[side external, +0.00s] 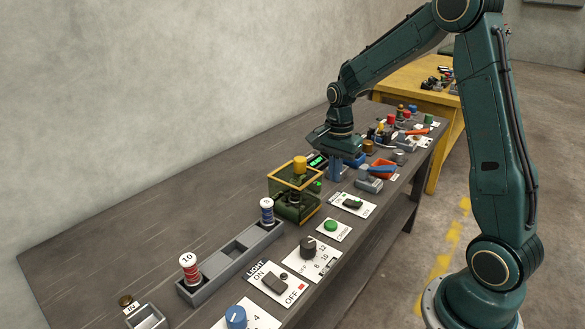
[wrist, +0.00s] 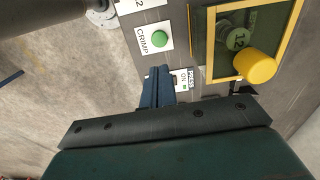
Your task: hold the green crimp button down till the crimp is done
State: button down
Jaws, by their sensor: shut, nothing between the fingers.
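The round green crimp button (side external: 331,225) sits on a white plate marked CRIMP near the bench's front edge. The button also shows in the wrist view (wrist: 159,38), uncovered, beyond my fingertips. My gripper (side external: 335,178) is shut and empty, with its blue fingers pointing down over the bench, behind and apart from the button. In the wrist view its fingers (wrist: 157,74) are together, beside a plate marked ON. The crimp station, a yellow-framed see-through box (side external: 295,203) with a yellow knob on top, stands left of my gripper. A part marked 12 (wrist: 236,38) shows inside it.
A grey rack (side external: 232,262) holds a red spool (side external: 190,268) and a blue spool (side external: 267,210). A dial plate (side external: 308,247) and a switch plate (side external: 352,204) flank the button. An orange bin (side external: 384,170) and several small items crowd the bench's far end.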

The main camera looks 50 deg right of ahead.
aim_at(331, 223)
jog(key=shift+d+f, duration=0.15)
jog(key=shift+f, duration=0.05)
jog(key=shift+f, duration=0.1)
notch_tip(331, 223, down, 14)
jog(key=shift+r, duration=0.1)
dwell(1.0)
